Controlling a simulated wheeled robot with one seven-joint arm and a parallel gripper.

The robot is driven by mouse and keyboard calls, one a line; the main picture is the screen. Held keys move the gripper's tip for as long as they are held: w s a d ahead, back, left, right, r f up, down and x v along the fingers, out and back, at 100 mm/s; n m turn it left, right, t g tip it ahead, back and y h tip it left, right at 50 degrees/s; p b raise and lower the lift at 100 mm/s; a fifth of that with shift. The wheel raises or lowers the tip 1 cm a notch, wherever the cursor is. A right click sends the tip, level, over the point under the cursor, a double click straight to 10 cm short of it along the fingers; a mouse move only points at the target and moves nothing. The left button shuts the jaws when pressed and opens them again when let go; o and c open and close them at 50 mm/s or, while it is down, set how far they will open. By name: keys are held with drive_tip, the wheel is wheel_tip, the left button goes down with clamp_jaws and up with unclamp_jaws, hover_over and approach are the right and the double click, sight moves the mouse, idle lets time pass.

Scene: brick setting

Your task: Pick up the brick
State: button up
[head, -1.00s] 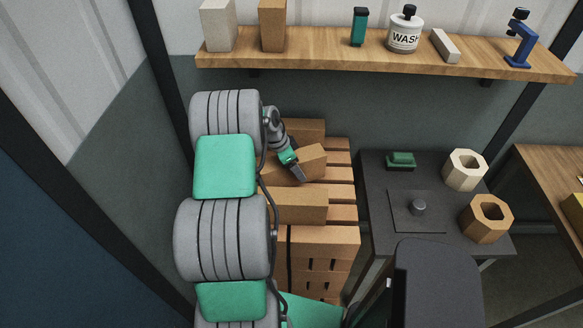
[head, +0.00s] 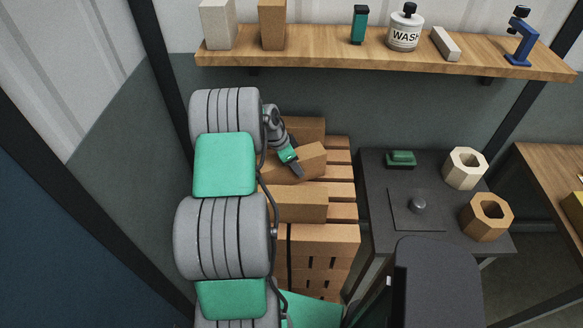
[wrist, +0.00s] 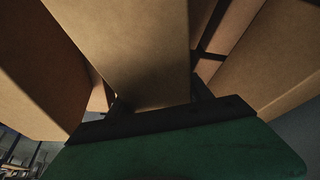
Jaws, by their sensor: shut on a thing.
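Several tan bricks lie on a slatted stack left of centre in the head view. My gripper (head: 295,169) reaches down from my arm and is shut on the middle brick (head: 311,157). That brick sits at an angle to its neighbours. In the wrist view the held brick (wrist: 135,45) fills the centre, directly in front of the green and black gripper body. The fingertips are mostly hidden there. Another brick (head: 304,130) lies behind it and one more (head: 297,205) lies in front. I cannot tell whether the held brick touches the slats.
A dark table (head: 377,215) at right bears a green block (head: 401,159), two hexagonal nut-like pieces and a knob on a plate. A wooden shelf (head: 330,61) with bottles and blocks runs along the wall above. Perforated bricks (head: 318,249) form the stack's front.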

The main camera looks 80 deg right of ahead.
clamp_jaws()
drive_tip(key=shift+d+r, duration=0.15)
drive_tip(key=shift+r, duration=0.15)
